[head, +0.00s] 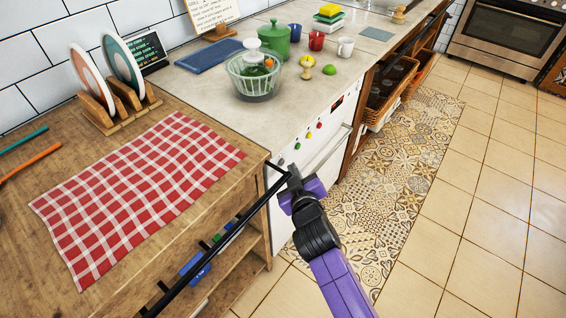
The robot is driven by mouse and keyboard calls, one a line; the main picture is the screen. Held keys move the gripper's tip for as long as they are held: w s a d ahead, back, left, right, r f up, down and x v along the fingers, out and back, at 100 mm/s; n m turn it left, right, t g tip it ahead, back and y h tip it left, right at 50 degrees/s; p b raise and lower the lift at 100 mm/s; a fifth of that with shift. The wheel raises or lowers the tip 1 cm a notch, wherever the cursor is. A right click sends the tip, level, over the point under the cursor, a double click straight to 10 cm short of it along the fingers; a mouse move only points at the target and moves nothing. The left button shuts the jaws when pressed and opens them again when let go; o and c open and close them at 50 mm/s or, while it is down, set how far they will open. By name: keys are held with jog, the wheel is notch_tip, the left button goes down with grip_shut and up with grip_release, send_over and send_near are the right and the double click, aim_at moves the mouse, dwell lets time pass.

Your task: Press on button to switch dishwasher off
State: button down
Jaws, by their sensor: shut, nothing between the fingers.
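The white dishwasher (312,160) is built in under the grey counter. Its front panel carries a row of small coloured buttons: a green button (309,135), a red one (320,124) and a yellow one close by. A small dark display (337,105) is further along the panel, and a light handle bar runs below. My gripper (291,172) is shut and empty at the near end of the panel, close to the corner of the wooden counter. I cannot tell whether its tips touch the panel. Part of the dishwasher front is hidden behind my gripper.
A black rail (222,245) runs along the wooden counter's front edge, close to my gripper. A checkered cloth (140,190) lies on that counter. A salad spinner (253,76) and cups stand on the grey counter. The patterned mat (385,180) and tiled floor are clear.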

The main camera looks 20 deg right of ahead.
jog(key=shift+w+a, duration=0.1)
dwell(0.4)
jog(key=shift+w+a, duration=0.15)
jog(key=shift+w, duration=0.1)
jog(key=shift+w+a+b, duration=0.3)
jog(key=shift+w+b, duration=0.05)
jog(key=shift+b, duration=0.2)
dwell(0.6)
jog(key=shift+s+d+r, duration=0.1)
jog(key=shift+s, duration=0.05)
jog(key=shift+s+d+p, duration=0.45)
jog(key=shift+s+p, duration=0.15)
dwell(0.4)
jog(key=shift+s+d+p, duration=0.75)
jog(key=shift+s+p, duration=0.1)
jog(key=shift+s, duration=0.15)
jog(key=shift+s+d+p, duration=0.7)
jog(key=shift+s+p, duration=0.15)
jog(key=shift+s, duration=0.15)
